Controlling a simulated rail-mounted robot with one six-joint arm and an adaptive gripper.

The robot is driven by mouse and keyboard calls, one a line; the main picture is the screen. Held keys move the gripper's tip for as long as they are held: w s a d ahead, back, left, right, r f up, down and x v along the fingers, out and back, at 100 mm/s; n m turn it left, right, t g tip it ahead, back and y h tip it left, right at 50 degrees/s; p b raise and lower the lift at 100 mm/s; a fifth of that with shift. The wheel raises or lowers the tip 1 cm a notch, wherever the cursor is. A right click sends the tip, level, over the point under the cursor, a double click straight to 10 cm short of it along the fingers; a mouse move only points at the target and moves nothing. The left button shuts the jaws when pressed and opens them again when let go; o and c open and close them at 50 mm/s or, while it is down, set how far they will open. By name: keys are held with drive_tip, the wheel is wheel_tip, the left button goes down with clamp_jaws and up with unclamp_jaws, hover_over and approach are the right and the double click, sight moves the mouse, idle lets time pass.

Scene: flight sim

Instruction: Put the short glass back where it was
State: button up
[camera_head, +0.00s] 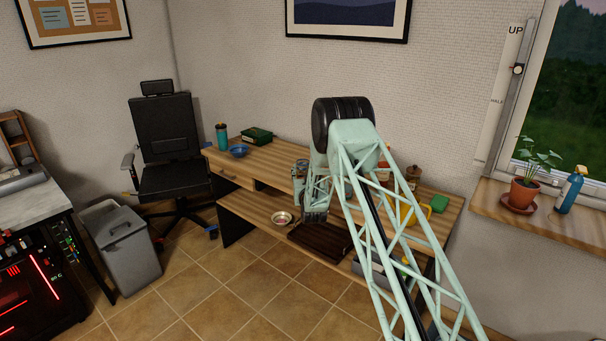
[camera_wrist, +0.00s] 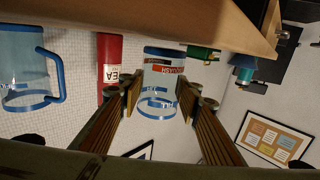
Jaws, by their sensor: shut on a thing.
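The short glass (camera_wrist: 160,82) is clear with blue rims and an orange-red label band. In the wrist view, which looks upside down, it stands between the two fingers of my gripper (camera_wrist: 159,97), which are shut on it. In the head view my gripper (camera_head: 317,205) hangs at the front edge of the desk (camera_head: 263,162). The glass is not clearly visible there, behind my arm. Whether its base touches the desk top cannot be told.
A blue-handled clear pitcher (camera_wrist: 25,70) and a red tea tin (camera_wrist: 110,65) stand close beside the glass.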

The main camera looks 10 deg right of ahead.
drive_tip(key=shift+f, duration=0.35)
drive_tip(key=shift+f, duration=0.1)
drive_tip(key=o, duration=1)
drive_tip(key=shift+s+a+p, duration=0.15)
drive_tip(key=shift+s+p, duration=0.4)
drive_tip(key=shift+s, duration=2.45)
drive_tip(key=shift+s+a+p, duration=0.15)
drive_tip(key=shift+s+p, duration=0.35)
drive_tip(key=shift+s, duration=2.5)
drive_tip(key=shift+r, duration=0.2)
